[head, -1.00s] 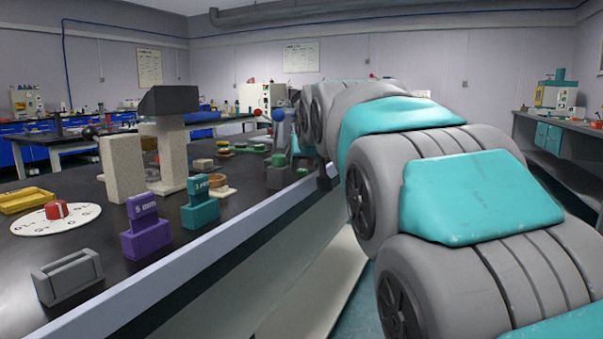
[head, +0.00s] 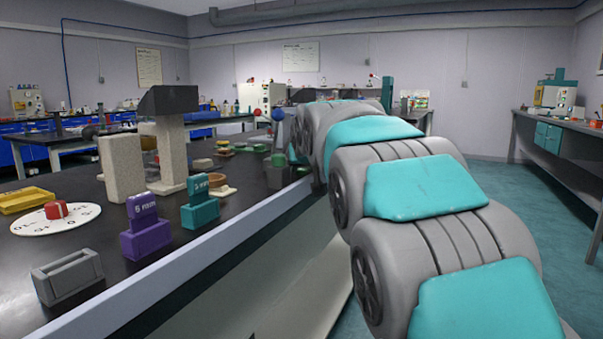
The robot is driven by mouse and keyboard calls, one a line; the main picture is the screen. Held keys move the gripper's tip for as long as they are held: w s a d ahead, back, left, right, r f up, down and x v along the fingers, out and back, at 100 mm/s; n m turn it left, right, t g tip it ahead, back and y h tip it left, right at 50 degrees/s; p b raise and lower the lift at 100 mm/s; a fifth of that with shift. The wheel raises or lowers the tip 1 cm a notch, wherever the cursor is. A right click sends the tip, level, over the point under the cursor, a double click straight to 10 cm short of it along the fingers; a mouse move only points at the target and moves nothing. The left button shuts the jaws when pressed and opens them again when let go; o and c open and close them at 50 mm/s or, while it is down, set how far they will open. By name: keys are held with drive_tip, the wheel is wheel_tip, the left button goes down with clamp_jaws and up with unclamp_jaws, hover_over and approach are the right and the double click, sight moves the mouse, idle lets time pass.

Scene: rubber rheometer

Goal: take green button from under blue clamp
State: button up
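A blue ball-shaped knob (head: 278,114), which looks like the top of the blue clamp, stands over the far right part of the black bench, just left of my arm. Below it a small green piece (head: 279,160) sits on top of a dark grey-green block (head: 277,176) near the bench's front edge. It is too small to tell whether this is the green button or whether the clamp touches it. My arm stretches away along the bench edge, and its far end is near the blue knob. My gripper's fingers are hidden behind the arm links.
The bench (head: 85,205) also holds a purple block (head: 146,237), a teal block (head: 200,212), a grey slotted holder (head: 68,276), a white dial with red knob (head: 56,211), a yellow tray (head: 25,200) and a tall dark-topped stand (head: 170,150). The floor (head: 465,250) at right is clear.

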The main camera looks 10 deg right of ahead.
clamp_jaws()
